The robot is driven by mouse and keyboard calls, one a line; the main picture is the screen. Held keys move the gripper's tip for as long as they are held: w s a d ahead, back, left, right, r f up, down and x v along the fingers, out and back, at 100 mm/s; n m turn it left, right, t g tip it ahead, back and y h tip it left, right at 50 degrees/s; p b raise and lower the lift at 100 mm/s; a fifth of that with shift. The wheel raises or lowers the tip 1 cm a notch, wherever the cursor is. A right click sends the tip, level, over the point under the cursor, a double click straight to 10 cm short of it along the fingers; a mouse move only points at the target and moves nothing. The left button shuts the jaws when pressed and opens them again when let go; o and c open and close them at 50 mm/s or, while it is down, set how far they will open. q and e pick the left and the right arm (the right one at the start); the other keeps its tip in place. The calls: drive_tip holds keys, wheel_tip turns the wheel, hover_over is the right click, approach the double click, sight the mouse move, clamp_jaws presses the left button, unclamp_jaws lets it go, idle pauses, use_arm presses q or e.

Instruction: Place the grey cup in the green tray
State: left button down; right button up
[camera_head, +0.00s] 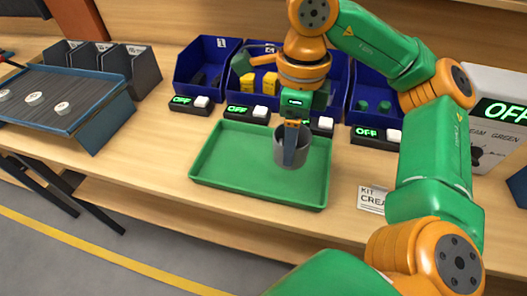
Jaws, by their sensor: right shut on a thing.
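The grey cup (280,152) is upright over the right half of the green tray (222,186). I cannot tell whether its base touches the tray floor. My right gripper (295,150) points down and is shut on the cup, with a finger in front of the far-side wall of the cup. The gripper hides part of the cup's rim. The left half of the tray is empty. My left gripper does not show.
Blue bins (207,60) stand behind the tray, with small switch boxes showing OFF (190,103) before them. A slat conveyor (65,95) with white discs is at left.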

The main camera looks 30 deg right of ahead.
drive_tip(key=w+f, duration=0.4)
drive_tip(key=w+f+b, duration=0.1)
drive_tip(key=w+f, duration=0.1)
drive_tip(key=w, duration=0.1)
drive_tip(key=shift+a, duration=0.3)
drive_tip(key=f, duration=0.1)
drive_tip(key=f+p, duration=0.1)
drive_tip(key=f, duration=0.1)
drive_tip(key=shift+w+f, duration=0.25)
drive_tip(key=shift+w, duration=0.1)
drive_tip(key=shift+f, duration=0.3)
drive_tip(key=shift+f, duration=0.15)
drive_tip(key=o, duration=0.9)
drive_tip(key=shift+f, duration=0.1)
drive_tip(key=o, duration=0.4)
